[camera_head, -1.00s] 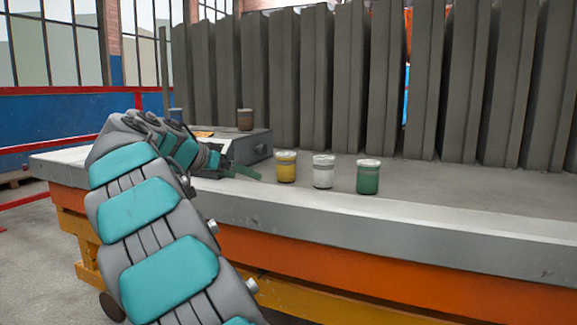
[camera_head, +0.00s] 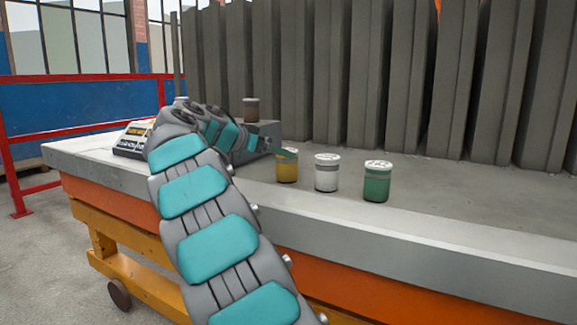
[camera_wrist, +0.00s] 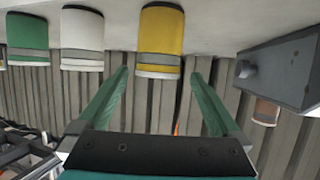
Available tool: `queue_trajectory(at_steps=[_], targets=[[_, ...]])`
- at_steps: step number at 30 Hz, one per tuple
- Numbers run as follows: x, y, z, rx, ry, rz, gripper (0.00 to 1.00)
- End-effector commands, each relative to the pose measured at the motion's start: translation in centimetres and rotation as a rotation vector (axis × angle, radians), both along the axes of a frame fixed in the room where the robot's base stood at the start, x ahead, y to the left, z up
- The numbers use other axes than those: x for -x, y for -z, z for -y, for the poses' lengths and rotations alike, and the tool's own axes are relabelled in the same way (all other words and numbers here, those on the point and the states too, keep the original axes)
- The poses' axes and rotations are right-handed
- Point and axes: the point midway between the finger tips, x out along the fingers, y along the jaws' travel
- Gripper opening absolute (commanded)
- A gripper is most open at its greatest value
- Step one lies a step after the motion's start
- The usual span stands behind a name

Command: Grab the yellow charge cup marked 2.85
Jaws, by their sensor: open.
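The yellow cup (camera_head: 287,170) stands upright on the grey bench, leftmost of a row of three; its marking is not readable. In the wrist view, which looks upside down, the yellow cup (camera_wrist: 161,38) lies just beyond my fingertips, lined up with the gap between them. My gripper (camera_wrist: 160,73) is open and empty, its two green fingers apart. In the head view my gripper (camera_head: 283,152) is beside the yellow cup, with a green finger overlapping the cup's top. Whether it touches cannot be told.
The white cup (camera_head: 326,173) and green cup (camera_head: 377,182) stand to the right. A grey box (camera_head: 262,130) with a brown cup (camera_head: 251,109) on it stands behind left. Tall grey panels (camera_head: 400,80) line the back. The bench (camera_head: 470,205) is clear at right.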

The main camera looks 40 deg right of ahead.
Motion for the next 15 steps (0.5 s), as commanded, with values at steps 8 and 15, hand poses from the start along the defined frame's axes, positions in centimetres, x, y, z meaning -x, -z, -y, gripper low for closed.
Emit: queue_trajectory(at_steps=[8,15], targets=[[-0.1,1.6,3.2,-0.004,0.003,-0.004,1.00],[-0.4,2.2,4.5,-0.003,0.002,-0.002,1.00]])
